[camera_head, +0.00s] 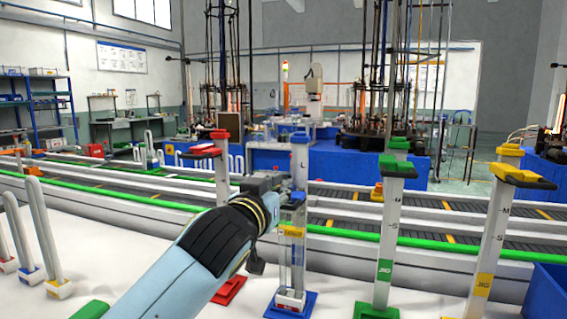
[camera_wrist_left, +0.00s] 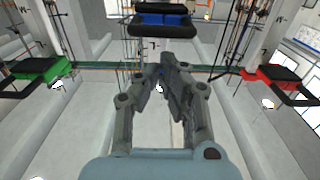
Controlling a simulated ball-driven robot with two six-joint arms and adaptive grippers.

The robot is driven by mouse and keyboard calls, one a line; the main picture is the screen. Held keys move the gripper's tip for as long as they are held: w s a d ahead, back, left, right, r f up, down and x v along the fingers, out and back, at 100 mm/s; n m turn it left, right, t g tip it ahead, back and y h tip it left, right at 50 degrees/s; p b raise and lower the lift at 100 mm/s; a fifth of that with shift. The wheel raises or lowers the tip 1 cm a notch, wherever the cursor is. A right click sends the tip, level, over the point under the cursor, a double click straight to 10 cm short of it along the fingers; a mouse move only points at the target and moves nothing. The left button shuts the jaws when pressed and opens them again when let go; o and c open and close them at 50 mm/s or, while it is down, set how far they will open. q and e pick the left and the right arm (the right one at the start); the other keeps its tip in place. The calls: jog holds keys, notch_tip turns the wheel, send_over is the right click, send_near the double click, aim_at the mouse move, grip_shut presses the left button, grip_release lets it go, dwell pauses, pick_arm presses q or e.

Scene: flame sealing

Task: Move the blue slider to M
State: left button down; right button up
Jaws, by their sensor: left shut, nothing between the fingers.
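The blue slider (camera_head: 294,199), with black parts, sits on the upright post (camera_head: 302,165) of the blue jig, below the letter L. My gripper and arm partly cover it, and I cannot read an M on that post. The jig has a blue top (camera_head: 300,138) and a blue base (camera_head: 309,299). My left gripper (camera_head: 284,184) is shut and empty beside the post at about the slider's height; I cannot tell whether it touches. In the left wrist view the slider (camera_wrist_left: 165,20) is beyond the shut fingertips (camera_wrist_left: 168,72). My right gripper is out of view.
A red jig (camera_head: 221,175) stands left of the blue one; green (camera_head: 387,245) and yellow (camera_head: 487,250) jigs stand right, their sliders high. Clear U-shaped tubes (camera_head: 45,235) stand at the left. A conveyor (camera_head: 450,232) runs behind. A blue bin (camera_head: 546,292) is at the right edge.

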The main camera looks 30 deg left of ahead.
pick_arm(q)
jog(key=v, duration=0.8)
jog(key=shift+s, duration=0.3)
